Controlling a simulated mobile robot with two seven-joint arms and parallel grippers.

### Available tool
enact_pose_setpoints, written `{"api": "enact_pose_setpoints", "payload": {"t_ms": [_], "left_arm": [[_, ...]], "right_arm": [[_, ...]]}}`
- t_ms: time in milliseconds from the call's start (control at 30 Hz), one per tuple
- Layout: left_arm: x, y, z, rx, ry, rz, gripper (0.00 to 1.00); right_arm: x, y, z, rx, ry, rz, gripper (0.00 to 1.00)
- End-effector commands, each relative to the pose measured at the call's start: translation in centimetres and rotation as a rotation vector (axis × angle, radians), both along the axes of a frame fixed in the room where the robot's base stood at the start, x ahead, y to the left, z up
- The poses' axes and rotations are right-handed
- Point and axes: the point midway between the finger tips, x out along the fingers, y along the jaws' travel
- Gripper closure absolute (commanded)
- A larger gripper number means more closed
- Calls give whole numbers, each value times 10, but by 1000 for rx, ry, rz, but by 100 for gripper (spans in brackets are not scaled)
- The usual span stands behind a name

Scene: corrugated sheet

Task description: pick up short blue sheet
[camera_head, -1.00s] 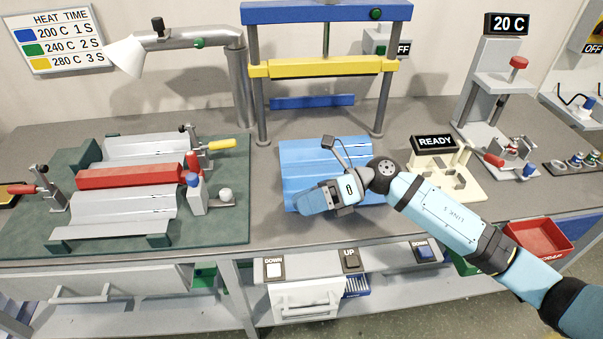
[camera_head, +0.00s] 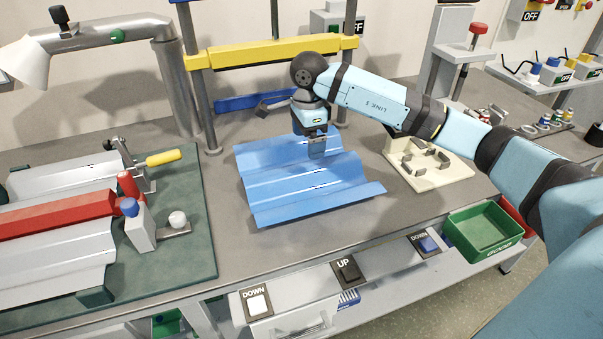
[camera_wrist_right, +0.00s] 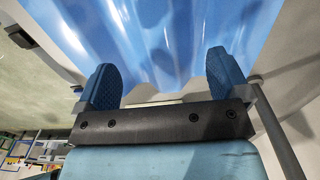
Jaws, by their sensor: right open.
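A blue corrugated sheet (camera_head: 305,185) lies on the grey bench in front of the press, and it fills the top of the right wrist view (camera_wrist_right: 150,35). My right gripper (camera_head: 318,152) points down over the back right part of this sheet. In the right wrist view its two blue fingers (camera_wrist_right: 163,82) are apart with nothing between them. I cannot tell whether the fingertips touch the sheet. My left gripper is out of view.
The press with a yellow crossbar (camera_head: 275,52) and a blue lower bar (camera_head: 250,101) stands behind the sheet. A cream fixture (camera_head: 440,172) and a green bin (camera_head: 485,228) are at right.

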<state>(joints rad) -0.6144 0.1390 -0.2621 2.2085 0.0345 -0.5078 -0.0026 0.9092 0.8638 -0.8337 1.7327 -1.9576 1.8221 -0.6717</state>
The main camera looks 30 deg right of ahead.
Motion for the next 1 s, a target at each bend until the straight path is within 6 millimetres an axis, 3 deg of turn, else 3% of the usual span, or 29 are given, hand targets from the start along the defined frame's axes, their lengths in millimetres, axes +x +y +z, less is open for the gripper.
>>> {"api": "enact_pose_setpoints", "payload": {"t_ms": [100,367,633,900,1000], "left_arm": [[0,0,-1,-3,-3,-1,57],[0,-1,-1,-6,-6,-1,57],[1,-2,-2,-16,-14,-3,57],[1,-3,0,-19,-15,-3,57],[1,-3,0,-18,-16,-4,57]], "right_arm": [[0,1,-17,1,1,0,6],[0,4,-32,3,0,0,6],[-1,12,-71,2,1,-2,6],[-1,13,-75,3,-2,0,6],[-1,13,-75,3,-1,0,27]]}}
